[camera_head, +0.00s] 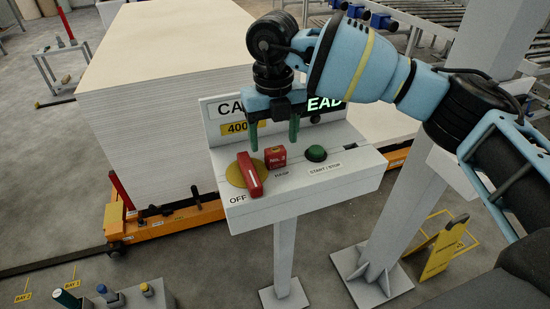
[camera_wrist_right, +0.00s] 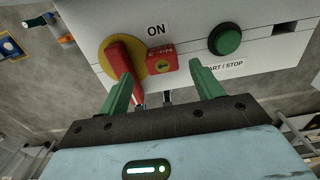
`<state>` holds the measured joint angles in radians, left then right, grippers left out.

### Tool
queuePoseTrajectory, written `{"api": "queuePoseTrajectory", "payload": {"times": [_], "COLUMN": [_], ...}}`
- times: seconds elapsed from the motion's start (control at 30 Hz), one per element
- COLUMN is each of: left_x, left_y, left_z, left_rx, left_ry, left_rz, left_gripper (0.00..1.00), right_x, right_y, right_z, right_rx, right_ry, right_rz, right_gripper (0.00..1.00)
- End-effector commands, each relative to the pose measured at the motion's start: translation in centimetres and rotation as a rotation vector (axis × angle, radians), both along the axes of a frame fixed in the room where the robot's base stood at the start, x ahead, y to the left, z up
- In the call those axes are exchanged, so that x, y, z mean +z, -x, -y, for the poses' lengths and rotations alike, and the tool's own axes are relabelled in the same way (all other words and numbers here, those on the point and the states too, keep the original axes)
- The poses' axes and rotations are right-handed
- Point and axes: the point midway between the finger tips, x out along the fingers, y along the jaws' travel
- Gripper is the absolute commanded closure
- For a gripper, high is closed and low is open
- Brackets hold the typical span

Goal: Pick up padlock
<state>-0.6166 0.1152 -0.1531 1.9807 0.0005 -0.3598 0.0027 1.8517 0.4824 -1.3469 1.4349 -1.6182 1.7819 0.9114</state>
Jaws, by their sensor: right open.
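The padlock (camera_head: 276,156) is a small red block on the white control box, at the spot labelled HASP. It also shows in the right wrist view (camera_wrist_right: 160,58), close beside the red switch handle (camera_head: 250,174). My right gripper (camera_head: 274,143) is open, its green fingers pointing down above the padlock. In the right wrist view my right gripper (camera_wrist_right: 162,76) has its fingertips spread to either side of the padlock's column, with nothing held between them. The left fingertip overlaps the red handle in that view. My left gripper is not in view.
The handle sits on a yellow disc (camera_head: 233,178) beside the OFF label. A green button (camera_head: 316,153) is right of the padlock. A sign panel (camera_head: 212,112) stands behind, partly hidden by my arm. A pale board stack (camera_head: 150,110) is behind left; several pegs stand below left.

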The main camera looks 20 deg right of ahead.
Motion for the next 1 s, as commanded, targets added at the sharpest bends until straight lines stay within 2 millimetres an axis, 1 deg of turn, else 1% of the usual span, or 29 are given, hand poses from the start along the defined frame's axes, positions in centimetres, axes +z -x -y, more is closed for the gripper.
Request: {"api": "queuePoseTrajectory", "payload": {"times": [0.07, 0.17, 0.4, 0.47, 0.57, 0.77, 0.87, 1.0], "left_x": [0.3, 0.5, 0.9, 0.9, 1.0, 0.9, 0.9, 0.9], "left_y": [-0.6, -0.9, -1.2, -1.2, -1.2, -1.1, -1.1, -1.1], "left_z": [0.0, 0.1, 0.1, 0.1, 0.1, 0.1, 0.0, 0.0], "left_rx": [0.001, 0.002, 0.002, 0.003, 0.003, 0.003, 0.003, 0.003], "left_ry": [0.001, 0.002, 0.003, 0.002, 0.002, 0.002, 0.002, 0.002], "left_rz": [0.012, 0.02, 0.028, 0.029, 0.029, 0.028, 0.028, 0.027], "left_gripper": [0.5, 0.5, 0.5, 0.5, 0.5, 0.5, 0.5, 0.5], "right_x": [0.0, -0.8, -4.1, -4.6, -5.0, -5.1, -5.1, -5.1], "right_y": [0.0, 0.0, -0.2, -0.2, -0.2, -0.2, -0.2, -0.2], "right_z": [0.0, 0.1, 0.4, 0.4, 0.4, 0.4, 0.4, 0.4], "right_rx": [0.0, 0.0, 0.0, 0.0, 0.0, 0.0, 0.0, 0.0], "right_ry": [0.0, 0.001, 0.0, 0.0, 0.001, 0.0, 0.0, 0.0], "right_rz": [0.001, 0.0, 0.001, 0.002, 0.003, 0.003, 0.003, 0.002], "right_gripper": [0.35, 0.35, 0.35, 0.35, 0.35, 0.35, 0.46, 0.65]}}
